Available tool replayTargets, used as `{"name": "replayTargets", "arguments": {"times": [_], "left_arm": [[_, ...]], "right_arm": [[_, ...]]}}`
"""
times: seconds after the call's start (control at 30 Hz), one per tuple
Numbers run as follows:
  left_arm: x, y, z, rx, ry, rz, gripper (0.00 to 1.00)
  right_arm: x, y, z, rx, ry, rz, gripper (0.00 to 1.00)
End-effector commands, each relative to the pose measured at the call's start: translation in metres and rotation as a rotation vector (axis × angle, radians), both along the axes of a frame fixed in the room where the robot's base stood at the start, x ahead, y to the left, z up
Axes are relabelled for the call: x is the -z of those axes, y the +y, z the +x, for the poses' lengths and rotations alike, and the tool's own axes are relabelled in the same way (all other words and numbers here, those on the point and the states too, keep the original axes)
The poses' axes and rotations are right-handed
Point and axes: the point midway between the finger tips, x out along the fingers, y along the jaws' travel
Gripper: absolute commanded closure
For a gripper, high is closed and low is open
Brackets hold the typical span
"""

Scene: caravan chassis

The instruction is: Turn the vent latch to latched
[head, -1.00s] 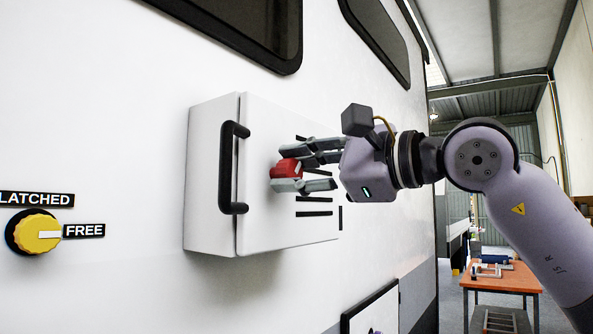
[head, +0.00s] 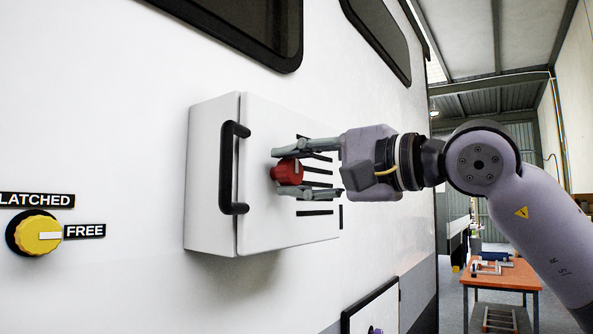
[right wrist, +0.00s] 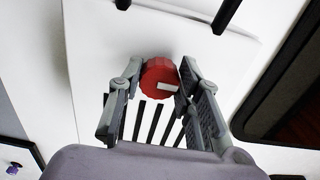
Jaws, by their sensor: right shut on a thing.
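A red knob (head: 287,172) with a white mark sits on the front of a white box with dark slots. My right gripper (head: 290,170) is shut on this red knob, one finger above and one below it. The right wrist view shows the red knob (right wrist: 160,80) between the two fingers, its white mark facing the camera. A yellow knob (head: 38,233) on the wall at the left has a LATCHED label (head: 36,200) above and a FREE label (head: 84,231) to its right. Its white pointer faces FREE, and no gripper is near it. My left gripper is not in view.
The white box (head: 212,180) stands out from the white caravan wall and has a black bar handle (head: 228,168) left of the red knob. Dark windows (head: 250,25) are above. An orange table (head: 505,275) with tools stands at the back right.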

Motion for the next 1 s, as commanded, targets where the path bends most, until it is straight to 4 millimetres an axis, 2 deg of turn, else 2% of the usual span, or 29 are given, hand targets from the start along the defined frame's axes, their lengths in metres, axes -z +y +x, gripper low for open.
{"name": "replayTargets", "arguments": {"times": [0.43, 0.47, 0.73, 1.0], "left_arm": [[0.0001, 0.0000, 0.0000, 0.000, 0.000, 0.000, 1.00], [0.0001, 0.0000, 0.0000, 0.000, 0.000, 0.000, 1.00], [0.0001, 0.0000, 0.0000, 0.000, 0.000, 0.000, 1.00], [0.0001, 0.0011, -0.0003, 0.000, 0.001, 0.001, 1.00]], "right_arm": [[0.0010, 0.0004, -0.0001, 0.000, -0.008, -0.008, 0.96], [0.0010, 0.0004, 0.0000, 0.000, -0.008, -0.008, 0.66], [0.0007, 0.0003, 0.0000, 0.000, -0.008, -0.007, 0.48], [0.0005, 0.0001, -0.0001, 0.000, -0.007, -0.006, 0.47]]}}
